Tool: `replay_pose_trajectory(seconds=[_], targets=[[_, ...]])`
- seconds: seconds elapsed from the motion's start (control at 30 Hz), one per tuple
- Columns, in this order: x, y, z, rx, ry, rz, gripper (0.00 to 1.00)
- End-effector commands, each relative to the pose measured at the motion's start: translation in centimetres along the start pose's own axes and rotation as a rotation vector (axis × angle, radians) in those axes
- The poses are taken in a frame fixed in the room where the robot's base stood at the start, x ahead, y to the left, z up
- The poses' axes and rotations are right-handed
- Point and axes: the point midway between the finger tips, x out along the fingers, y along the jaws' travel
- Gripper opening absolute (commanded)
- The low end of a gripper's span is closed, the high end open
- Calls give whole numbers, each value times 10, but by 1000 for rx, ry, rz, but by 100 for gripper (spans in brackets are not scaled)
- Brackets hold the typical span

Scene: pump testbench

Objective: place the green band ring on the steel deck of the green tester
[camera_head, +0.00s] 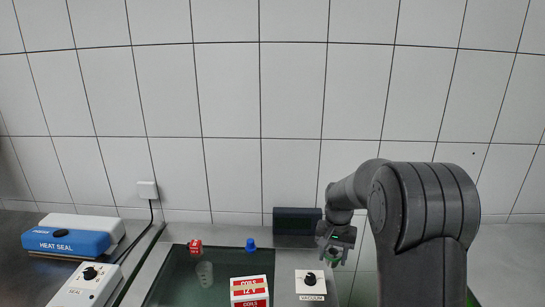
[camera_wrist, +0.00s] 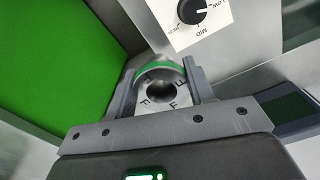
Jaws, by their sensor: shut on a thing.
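My gripper (camera_wrist: 160,92) is shut on the green band ring (camera_wrist: 159,66), a metal ring with a green band and dark F letters on its face. The ring sits between the two fingers in the wrist view. In the head view my gripper (camera_head: 335,257) hangs right of the white vacuum knob panel, with a bit of green at its fingers. A large green surface (camera_wrist: 55,45), which looks like part of the green tester, fills the left of the wrist view. Green also shows beside my arm in the head view (camera_head: 364,289). I cannot clearly tell the steel deck.
A white panel with a black knob (camera_head: 310,284) stands near my gripper; a knob plate (camera_wrist: 192,14) shows in the wrist view. Left are a red-and-white coils box (camera_head: 249,291), a red part (camera_head: 195,245), a blue part (camera_head: 250,245) and a blue heat sealer (camera_head: 66,241).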

Motion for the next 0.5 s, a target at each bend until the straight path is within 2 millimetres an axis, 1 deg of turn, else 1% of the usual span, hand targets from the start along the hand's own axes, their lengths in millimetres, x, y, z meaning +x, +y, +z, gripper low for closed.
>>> replay_pose_trajectory(seconds=[0.1, 0.17, 0.27, 0.37, 0.47, 0.5], targets=[[0, 2, -1, -4, 0, 0, 21], [0, 0, 0, -14, 0, 0, 21], [-3, -15, 4, -75, 1, -1, 21], [-8, -46, 14, -210, 0, -1, 21], [-16, -89, 31, -407, 2, -2, 21], [-19, -108, 40, -498, 1, -2, 21]])
